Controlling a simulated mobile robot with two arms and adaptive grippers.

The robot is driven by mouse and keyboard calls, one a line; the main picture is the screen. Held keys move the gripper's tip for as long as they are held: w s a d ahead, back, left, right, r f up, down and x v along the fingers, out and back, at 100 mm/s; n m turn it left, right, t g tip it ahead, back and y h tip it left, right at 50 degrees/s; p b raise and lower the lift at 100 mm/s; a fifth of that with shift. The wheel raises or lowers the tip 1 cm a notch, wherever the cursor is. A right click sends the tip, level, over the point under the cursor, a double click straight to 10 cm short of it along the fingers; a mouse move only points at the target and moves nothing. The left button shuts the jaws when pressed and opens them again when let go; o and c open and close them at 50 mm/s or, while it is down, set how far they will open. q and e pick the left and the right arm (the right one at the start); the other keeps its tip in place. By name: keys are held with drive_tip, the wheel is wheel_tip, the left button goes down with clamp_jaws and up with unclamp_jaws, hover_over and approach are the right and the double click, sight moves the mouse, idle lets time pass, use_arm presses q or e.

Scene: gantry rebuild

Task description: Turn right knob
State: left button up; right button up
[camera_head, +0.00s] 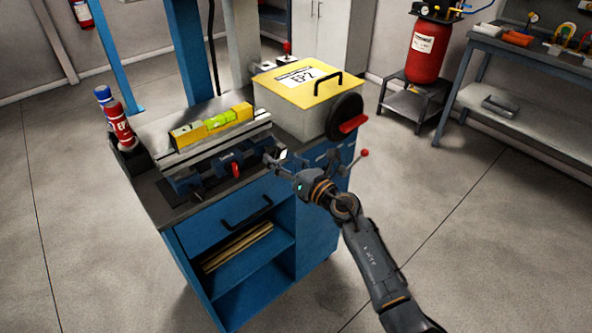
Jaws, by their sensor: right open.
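Several red controls show, and I cannot tell for sure which is the right knob. A round black wheel (344,113) with a red grip (353,123) is on the right side of the yellow-topped box. A red ball-ended lever (365,153) sticks out at the cabinet's right. A small red handle (236,170) is on the front of the vise-like fixture. My right gripper (274,158) is open and empty, in front of the fixture, to the right of the small red handle and apart from it. My left gripper is not in view.
A blue cabinet (315,226) carries the fixture, a yellow level (212,125) and the yellow-topped box (284,86). Red and blue bottles stand at its left corner. A workbench (561,80) and a red tank (424,55) stand at the right. The floor around is clear.

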drive_tip(key=v, duration=1.1)
drive_tip(key=shift+f, duration=0.1)
